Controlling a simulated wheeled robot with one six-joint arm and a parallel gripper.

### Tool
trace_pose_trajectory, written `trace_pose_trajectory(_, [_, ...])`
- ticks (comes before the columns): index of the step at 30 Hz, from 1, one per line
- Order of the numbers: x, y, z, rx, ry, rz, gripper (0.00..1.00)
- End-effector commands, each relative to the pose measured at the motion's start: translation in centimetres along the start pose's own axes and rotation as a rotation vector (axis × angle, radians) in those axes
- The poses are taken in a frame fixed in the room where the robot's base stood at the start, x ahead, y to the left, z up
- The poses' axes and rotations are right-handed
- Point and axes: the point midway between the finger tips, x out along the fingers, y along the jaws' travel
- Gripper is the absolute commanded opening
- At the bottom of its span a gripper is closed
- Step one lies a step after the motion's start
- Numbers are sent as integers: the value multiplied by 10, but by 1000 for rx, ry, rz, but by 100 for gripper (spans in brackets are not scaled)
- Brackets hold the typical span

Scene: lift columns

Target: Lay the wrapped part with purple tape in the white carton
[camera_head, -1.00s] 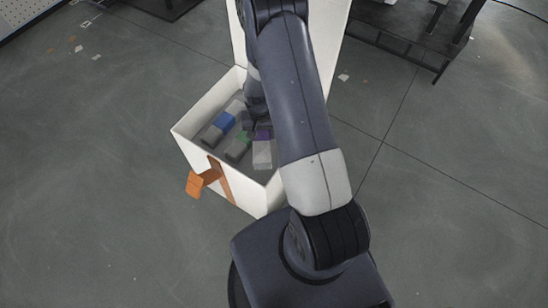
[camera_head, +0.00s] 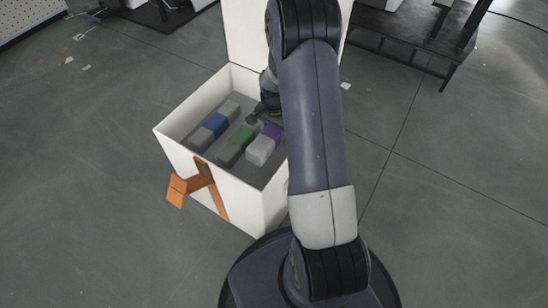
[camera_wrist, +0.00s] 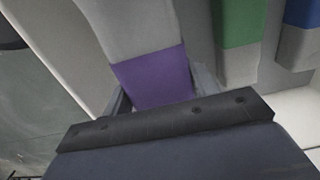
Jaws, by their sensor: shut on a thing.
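The white carton (camera_head: 236,194) stands open on the floor, its lid raised at the back. The wrapped part with purple tape (camera_head: 262,149) is grey and lies within the carton walls, at the right of the other parts. My gripper (camera_head: 264,114) reaches down into the carton at this part's far end, partly hidden by my arm. In the wrist view my gripper (camera_wrist: 160,92) has a finger on each side of the purple band (camera_wrist: 153,78) and is shut on it. Whether the part touches the carton floor I cannot tell.
A green-taped part (camera_head: 240,140) and a blue-taped part (camera_head: 215,124) lie side by side in the carton. An orange strap (camera_head: 204,177) hangs on its front wall. A dark bench (camera_head: 418,50) stands at the back right. The floor around is mostly clear.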

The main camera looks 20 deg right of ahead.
Motion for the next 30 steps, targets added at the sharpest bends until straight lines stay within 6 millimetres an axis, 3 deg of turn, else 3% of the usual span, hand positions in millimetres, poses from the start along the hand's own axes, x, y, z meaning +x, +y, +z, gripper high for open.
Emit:
trace_pose_trajectory(9, [53,0,0,1,-2,1,9])
trace_pose_trajectory(20, [94,0,0,0,-1,0,9])
trace_pose_trajectory(30, [98,0,0,-1,1,-1,9])
